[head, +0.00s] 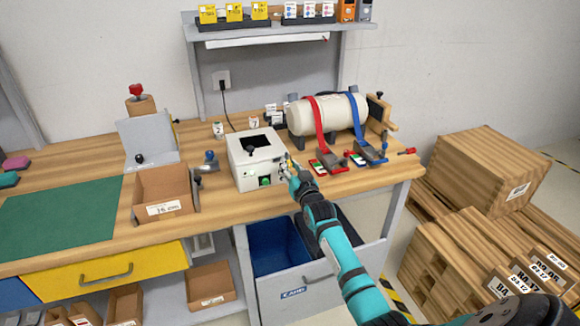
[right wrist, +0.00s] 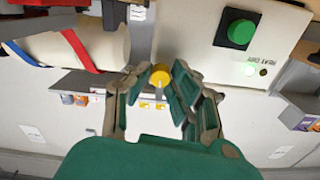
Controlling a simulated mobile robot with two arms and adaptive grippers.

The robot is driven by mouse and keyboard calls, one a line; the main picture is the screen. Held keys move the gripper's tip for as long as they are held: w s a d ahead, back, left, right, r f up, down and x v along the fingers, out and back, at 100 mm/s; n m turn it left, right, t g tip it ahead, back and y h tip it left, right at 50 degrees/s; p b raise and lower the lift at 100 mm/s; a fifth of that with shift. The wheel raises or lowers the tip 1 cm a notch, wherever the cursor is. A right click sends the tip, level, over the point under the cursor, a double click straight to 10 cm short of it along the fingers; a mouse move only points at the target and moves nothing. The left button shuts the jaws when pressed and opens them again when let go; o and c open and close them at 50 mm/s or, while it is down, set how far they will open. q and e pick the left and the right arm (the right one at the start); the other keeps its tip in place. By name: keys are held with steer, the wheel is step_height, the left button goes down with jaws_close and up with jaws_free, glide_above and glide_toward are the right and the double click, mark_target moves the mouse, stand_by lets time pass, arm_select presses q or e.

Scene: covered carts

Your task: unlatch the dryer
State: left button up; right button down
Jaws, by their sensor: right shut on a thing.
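The dryer appears to be the white box (head: 243,172) on the workbench, with a dark square opening and a black knob on top. My right gripper (head: 290,172) is at the right end of the box's front. In the right wrist view its fingers (right wrist: 172,84) are closed about a round yellow knob (right wrist: 160,76). The latch behind the fingers is largely hidden. My left gripper is out of view.
Right of the box, a cream tank (head: 335,115) lies under a red strap (head: 318,122) and a blue strap (head: 355,112). A cardboard bin (head: 165,208) and green mat (head: 60,217) are to the left. An open drawer (head: 318,283) is below.

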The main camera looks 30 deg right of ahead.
stand_by(0.4)
steer(key=c, duration=1.2)
jaws_free()
steer(key=v, duration=1.2)
